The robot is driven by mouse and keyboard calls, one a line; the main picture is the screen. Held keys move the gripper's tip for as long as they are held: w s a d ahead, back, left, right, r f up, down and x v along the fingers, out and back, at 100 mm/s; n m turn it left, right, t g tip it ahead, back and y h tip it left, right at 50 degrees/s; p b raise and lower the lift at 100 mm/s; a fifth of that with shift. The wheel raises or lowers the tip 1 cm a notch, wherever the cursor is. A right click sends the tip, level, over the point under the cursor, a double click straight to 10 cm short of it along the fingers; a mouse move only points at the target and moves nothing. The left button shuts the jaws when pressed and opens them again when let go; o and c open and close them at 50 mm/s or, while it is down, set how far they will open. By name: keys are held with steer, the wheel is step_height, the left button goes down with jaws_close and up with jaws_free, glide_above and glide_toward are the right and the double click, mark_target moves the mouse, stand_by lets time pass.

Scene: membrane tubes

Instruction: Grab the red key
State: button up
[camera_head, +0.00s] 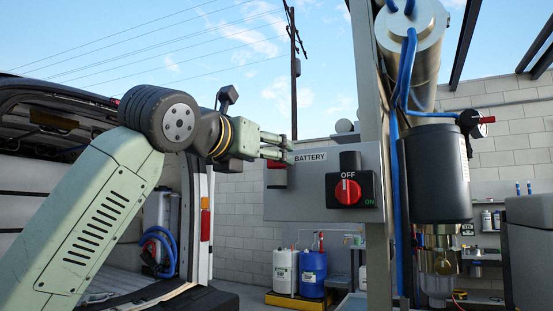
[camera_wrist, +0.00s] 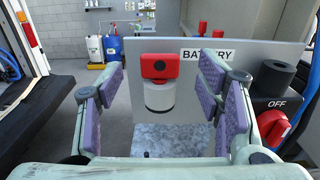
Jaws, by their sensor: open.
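The red key (camera_wrist: 158,66) sits upright on a pale grey cylinder at the middle of the wrist view, beside the BATTERY label. In the head view the red key (camera_head: 277,163) shows at the left edge of the grey panel, just below my fingers. My gripper (camera_wrist: 162,76) is open, with one purple-padded finger on each side of the key and clear gaps to both. In the head view my gripper (camera_head: 278,148) reaches in from the left. Nothing is held.
The grey panel (camera_head: 312,207) carries a red rotary switch (camera_head: 348,192) marked OFF and ON, right of the key. A post with blue hoses and a dark canister (camera_head: 436,175) stands further right. A van (camera_head: 205,190) is at left. White and blue jugs (camera_head: 313,273) stand behind.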

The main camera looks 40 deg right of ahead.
mark_target(273, 170)
steer(key=x, duration=0.3)
steer(key=shift+d+p, duration=0.2)
steer(key=shift+p, duration=0.15)
steer(key=c, duration=0.9)
steer(key=shift+c, duration=0.2)
